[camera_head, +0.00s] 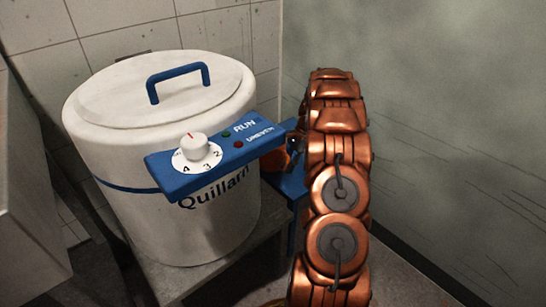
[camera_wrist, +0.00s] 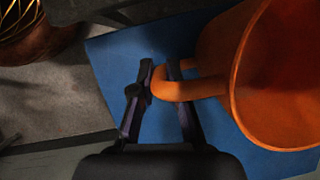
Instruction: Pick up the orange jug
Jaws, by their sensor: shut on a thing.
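The orange jug (camera_wrist: 290,80) fills the right side of the wrist view, its round wide mouth toward the camera. Its handle (camera_wrist: 185,88) sticks out to the left, between the two dark fingers of my gripper (camera_wrist: 160,66). My gripper is shut on this handle. The jug is over a blue surface (camera_wrist: 110,62); I cannot tell whether it touches it. In the head view only a small orange patch of the jug (camera_head: 276,160) shows, between the control panel and my copper arm. The arm and panel hide the rest.
A large white lidded vat (camera_head: 165,105) with a blue handle stands left of my arm on a grey stand (camera_head: 220,262). Its blue control panel (camera_head: 215,160) juts close to my arm. A grey-green wall (camera_head: 430,110) is at right. A brown rounded thing (camera_wrist: 28,40) shows at the wrist view's upper left.

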